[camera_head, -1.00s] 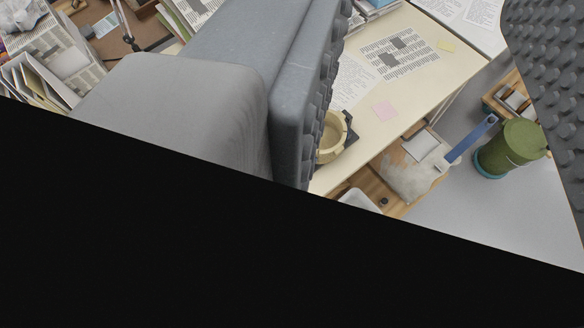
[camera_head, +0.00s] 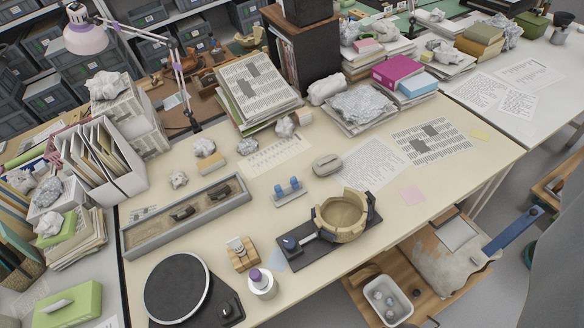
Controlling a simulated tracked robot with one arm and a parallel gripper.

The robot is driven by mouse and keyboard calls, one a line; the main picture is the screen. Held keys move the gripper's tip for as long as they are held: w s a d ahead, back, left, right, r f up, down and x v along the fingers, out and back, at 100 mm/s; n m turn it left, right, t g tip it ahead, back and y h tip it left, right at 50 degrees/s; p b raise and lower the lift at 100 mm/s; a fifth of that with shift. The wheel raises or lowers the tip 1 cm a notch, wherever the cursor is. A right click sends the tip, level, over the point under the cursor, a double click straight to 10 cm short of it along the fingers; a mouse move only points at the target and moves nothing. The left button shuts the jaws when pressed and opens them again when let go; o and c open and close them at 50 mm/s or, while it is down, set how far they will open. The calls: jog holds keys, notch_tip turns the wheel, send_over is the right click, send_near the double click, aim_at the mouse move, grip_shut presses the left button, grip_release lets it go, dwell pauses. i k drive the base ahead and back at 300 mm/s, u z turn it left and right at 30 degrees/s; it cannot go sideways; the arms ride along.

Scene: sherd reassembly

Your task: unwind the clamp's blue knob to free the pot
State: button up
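The pot (camera_head: 343,213), a tan open bowl-like vessel with a jagged, blocky rim, stands upright in a dark clamp (camera_head: 322,238) near the table's front edge. The clamp's dark blue knob (camera_head: 291,243) is at the left end of its base, joined to the pot's side by a short light rod. I cannot tell from here how tightly the clamp sits on the pot. My gripper's fingers do not show in this view.
The clamp stands on a cream table (camera_head: 300,150). To its left are a purple-capped white jar (camera_head: 262,284), a wooden block (camera_head: 242,256) and a black turntable (camera_head: 177,287). Blue-topped pegs (camera_head: 287,190) stand behind. A plain grey surface (camera_head: 562,265) blocks the right edge.

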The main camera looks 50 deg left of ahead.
aim_at(290, 243)
jog(key=u, duration=0.1)
jog(key=k, duration=0.9)
jog(key=u, duration=0.85)
jog(key=i, duration=0.5)
jog(key=z, duration=0.15)
jog(key=k, duration=0.45)
jog(key=z, duration=0.45)
jog(key=i, duration=1.4)
jog(key=u, duration=0.2)
